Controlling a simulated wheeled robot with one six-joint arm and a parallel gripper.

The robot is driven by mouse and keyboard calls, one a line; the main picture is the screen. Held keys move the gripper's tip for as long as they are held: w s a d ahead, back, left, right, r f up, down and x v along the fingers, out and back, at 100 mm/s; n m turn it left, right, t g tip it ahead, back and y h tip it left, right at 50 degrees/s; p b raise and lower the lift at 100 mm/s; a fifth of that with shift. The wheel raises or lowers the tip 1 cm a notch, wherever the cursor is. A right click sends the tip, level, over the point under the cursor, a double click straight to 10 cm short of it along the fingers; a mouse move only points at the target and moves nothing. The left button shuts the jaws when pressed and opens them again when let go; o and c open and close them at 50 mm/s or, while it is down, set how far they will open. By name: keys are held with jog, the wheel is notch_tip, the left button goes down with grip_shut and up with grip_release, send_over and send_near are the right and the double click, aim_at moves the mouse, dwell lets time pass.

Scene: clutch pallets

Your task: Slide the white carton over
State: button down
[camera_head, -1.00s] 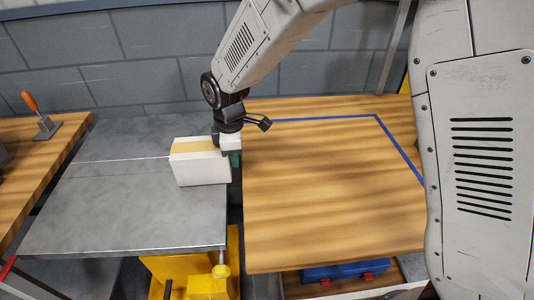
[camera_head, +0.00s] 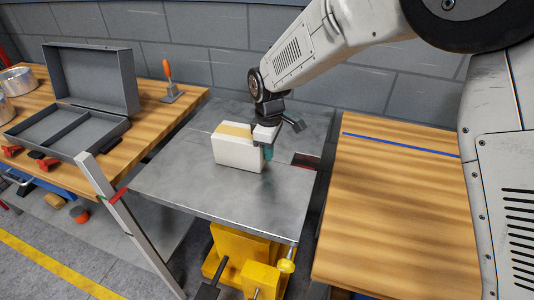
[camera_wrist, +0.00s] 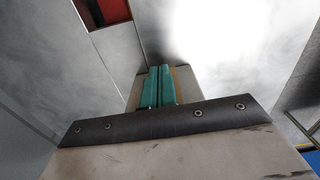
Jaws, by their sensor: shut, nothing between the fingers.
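The white carton (camera_head: 232,153), with a tan strip along its top, stands upright on the grey metal table (camera_head: 165,190), well in from its right edge. My gripper (camera_head: 268,151) is at the carton's right end, low and pointing down, with its teal fingers shut and nothing between them. The fingers appear to touch that end or be very close to it. In the wrist view the shut teal fingers (camera_wrist: 159,86) stand in front of the carton (camera_wrist: 133,95), which is mostly hidden behind them.
A wooden table (camera_head: 395,215) with a blue line stands to the right, across a narrow gap. At left, a wooden bench (camera_head: 125,145) holds an open grey case (camera_head: 92,75) and an orange-handled tool (camera_head: 168,75). Metal surface left of the carton is clear.

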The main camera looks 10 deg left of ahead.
jog(key=d, duration=0.3)
jog(key=shift+s+d, duration=0.1)
jog(key=shift+d, duration=0.15)
jog(key=shift+d+r, duration=0.3)
jog(key=shift+r, duration=0.45)
notch_tip(320, 180, up, 9)
jog(key=s+d+r+m, duration=0.2)
jog(key=s+d+m, duration=0.3)
jog(key=s+d, duration=0.4)
jog(key=s+d+r+m+t, duration=0.1)
jog(key=s+d+r+m, duration=0.2)
jog(key=s+d+m, duration=0.3)
jog(key=s+d+r+m, duration=0.3)
jog(key=s+d+m, duration=0.3)
jog(key=s+d, duration=0.7)
jog(key=d, duration=0.8)
jog(key=shift+s+d+r, duration=0.2)
jog(key=shift+s+d, duration=0.05)
jog(key=shift+d, duration=0.15)
